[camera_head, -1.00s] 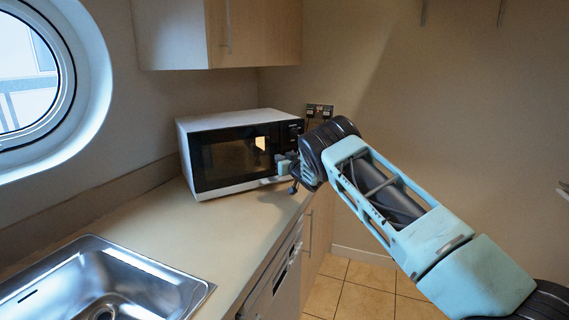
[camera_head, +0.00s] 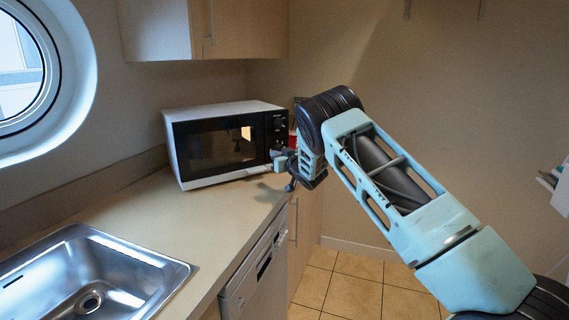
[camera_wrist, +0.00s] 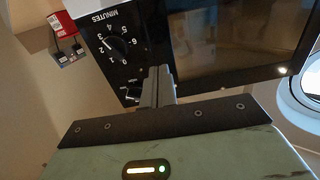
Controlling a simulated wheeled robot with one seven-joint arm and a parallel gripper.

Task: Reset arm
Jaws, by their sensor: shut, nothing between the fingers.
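My gripper (camera_head: 282,166) is in front of the lower right corner of a white microwave (camera_head: 170,150) with a black front. The microwave stands on the counter with its door closed. In the wrist view, my gripper (camera_wrist: 158,82) points at the microwave's control panel (camera_wrist: 112,42), below its minutes dial. The fingers are together with nothing seen between them. Whether they touch the microwave cannot be told.
A steel sink (camera_head: 90,280) is set in the counter (camera_head: 160,212) at the lower left. A wall cupboard (camera_head: 245,30) hangs above the microwave. A dishwasher front (camera_head: 258,275) is under the counter. Tiled floor (camera_head: 350,285) lies clear at the right.

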